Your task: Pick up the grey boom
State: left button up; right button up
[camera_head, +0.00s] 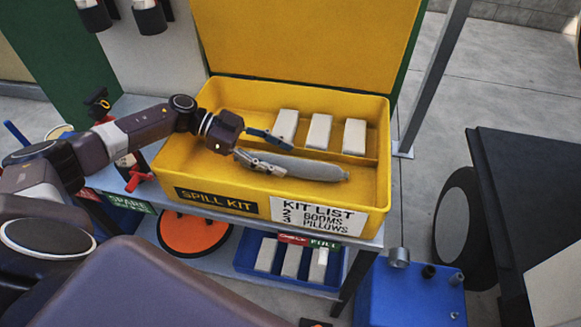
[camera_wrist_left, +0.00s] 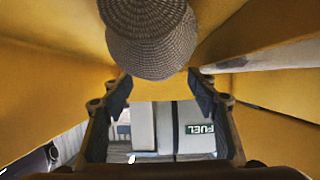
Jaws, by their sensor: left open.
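The grey boom (camera_head: 310,168) lies in the front section of the yellow spill kit bin (camera_head: 370,200), its length running left to right. In the left wrist view the boom (camera_wrist_left: 150,45) is a woven grey roll at the top, close to the camera. My left gripper (camera_head: 287,160) reaches into the bin from the left at the boom's left end. Its two fingers are spread apart, and the lower finger hides part of that end. In the left wrist view the open gripper (camera_wrist_left: 160,96) shows no grip on the boom. My right gripper is not in view.
Several white pillows, one here (camera_head: 319,131), stand behind a divider in the bin. The bin's yellow lid (camera_head: 310,40) is raised behind. Below are a blue tray (camera_head: 245,262) and an orange disc (camera_head: 193,233). A blue container (camera_head: 410,295) stands front right.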

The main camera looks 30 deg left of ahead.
aim_at(289, 160)
pick_arm(q)
jog(key=shift+x, duration=1.4)
jog(key=c, duration=1.3)
jog(key=shift+c, duration=0.2)
jog(key=shift+r, duration=0.15)
notch_tip(289, 160, up, 20)
